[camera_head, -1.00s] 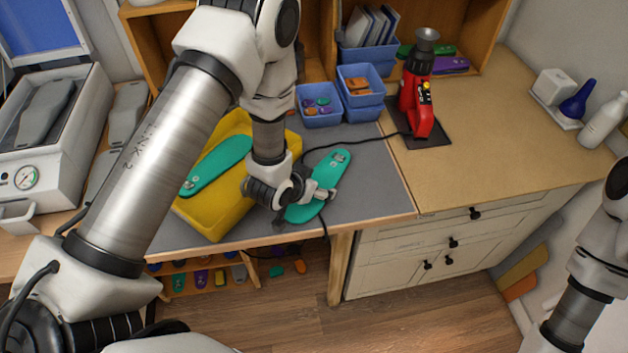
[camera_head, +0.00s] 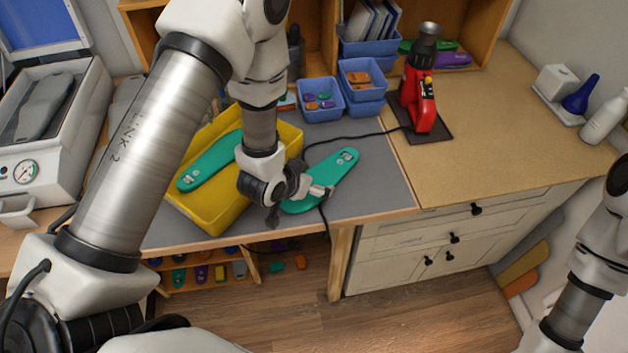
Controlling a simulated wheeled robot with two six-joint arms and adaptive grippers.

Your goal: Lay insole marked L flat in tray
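One green insole (camera_head: 332,173) is at the mat's front, right of the yellow tray, with a small white mark near its upper right end; the letter is too small to read. Another green insole (camera_head: 208,163) lies slanted in the yellow tray (camera_head: 208,222), partly hidden by my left arm. My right arm is at the right edge; its gripper is out of view.
Blue bins (camera_head: 322,100) with small pieces stand behind the grey mat (camera_head: 375,185). A red device (camera_head: 418,95) trails a black cable across the mat. A grey press with a gauge (camera_head: 27,172) stands at the left. The brown worktop (camera_head: 490,140) is mostly clear.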

